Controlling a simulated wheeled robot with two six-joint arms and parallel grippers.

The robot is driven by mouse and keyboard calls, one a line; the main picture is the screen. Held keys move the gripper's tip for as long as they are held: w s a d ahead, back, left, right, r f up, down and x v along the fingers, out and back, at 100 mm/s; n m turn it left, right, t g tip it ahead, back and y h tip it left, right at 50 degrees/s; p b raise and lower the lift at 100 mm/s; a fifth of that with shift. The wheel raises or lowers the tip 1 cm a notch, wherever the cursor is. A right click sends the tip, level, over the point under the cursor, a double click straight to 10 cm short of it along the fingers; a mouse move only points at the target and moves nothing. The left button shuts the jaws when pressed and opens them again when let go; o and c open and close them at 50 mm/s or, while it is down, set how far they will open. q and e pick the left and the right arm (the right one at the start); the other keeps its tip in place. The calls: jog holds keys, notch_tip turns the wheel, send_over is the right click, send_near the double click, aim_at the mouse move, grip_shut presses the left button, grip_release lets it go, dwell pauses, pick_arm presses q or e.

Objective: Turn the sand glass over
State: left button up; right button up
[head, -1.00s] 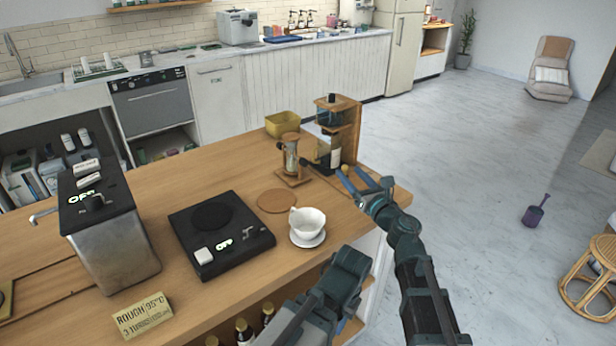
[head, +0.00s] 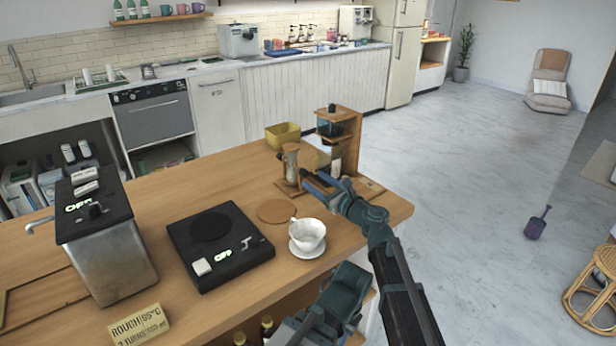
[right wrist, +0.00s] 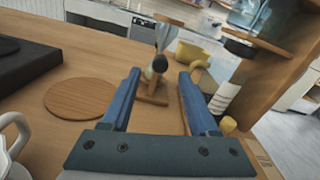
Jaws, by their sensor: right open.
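The sand glass (head: 291,164) stands upright on the wooden counter, a slim glass in a wooden frame on a flat wooden base. In the right wrist view its glass and frame (right wrist: 165,37) show straight ahead, with a dark round knob on the near side. My right gripper (head: 314,180) is open, with its two blue fingers just in front and to the right of the sand glass. In the right wrist view the sand glass lies beyond the gap between the fingertips (right wrist: 158,76), with nothing held.
A wooden stand (head: 350,153) with a glass vessel and a bottle is close right of the sand glass. A yellow box (head: 283,134) stands behind. A round cork mat (head: 277,211), white cup (head: 309,233) and black scale (head: 221,250) are nearer.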

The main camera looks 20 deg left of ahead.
aim_at(306, 175)
jog(key=shift+x, duration=2.25)
grip_shut()
